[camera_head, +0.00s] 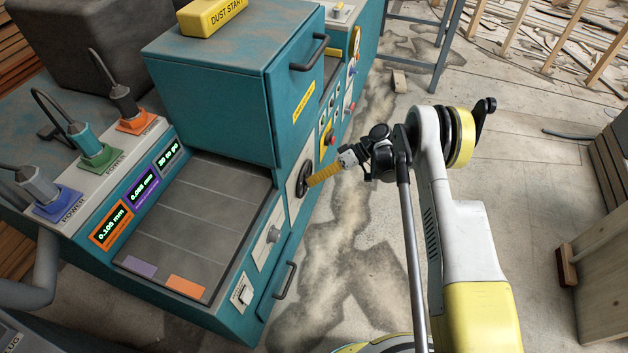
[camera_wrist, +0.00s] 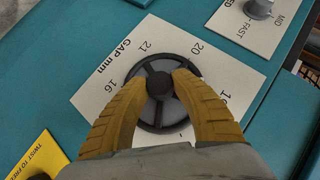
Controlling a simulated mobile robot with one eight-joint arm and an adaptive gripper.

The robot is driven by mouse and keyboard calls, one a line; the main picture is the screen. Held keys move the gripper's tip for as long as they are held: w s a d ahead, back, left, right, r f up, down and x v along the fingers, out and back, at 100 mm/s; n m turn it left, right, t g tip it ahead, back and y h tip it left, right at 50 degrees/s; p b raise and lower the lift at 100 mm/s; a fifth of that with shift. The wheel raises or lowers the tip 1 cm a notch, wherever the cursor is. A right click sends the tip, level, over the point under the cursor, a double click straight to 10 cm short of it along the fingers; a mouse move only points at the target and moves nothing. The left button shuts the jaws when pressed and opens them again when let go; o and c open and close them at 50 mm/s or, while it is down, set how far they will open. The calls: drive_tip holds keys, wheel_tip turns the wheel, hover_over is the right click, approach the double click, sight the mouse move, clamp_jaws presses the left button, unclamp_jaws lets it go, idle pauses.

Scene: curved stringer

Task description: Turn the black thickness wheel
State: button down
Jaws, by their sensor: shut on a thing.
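The black thickness wheel (camera_head: 304,179) is on the side panel of the teal machine. In the wrist view the wheel (camera_wrist: 157,66) is a spoked disc with a round hub, on a white plate (camera_wrist: 100,78) marked "GAP mm" with numbers such as 21, 20 and 19. My gripper (camera_head: 312,180) reaches the wheel from the right. In the wrist view its two yellow ribbed fingers (camera_wrist: 160,84) are closed in on the hub from both sides. The lower part of the wheel is partly hidden between and behind the fingers.
Displays (camera_head: 143,189) on the machine read 0.108 mm, 0.098 mm and "20 to go". A grey knob (camera_head: 273,234) and a handle (camera_head: 286,281) stick out left of the wheel. A red button (camera_head: 330,139) is to its right. The stained floor (camera_head: 345,240) beside the machine is clear.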

idle(0.3)
drive_tip(key=c, duration=1)
unclamp_jaws()
drive_tip(key=shift+a, duration=0.1)
drive_tip(key=v, duration=1.2)
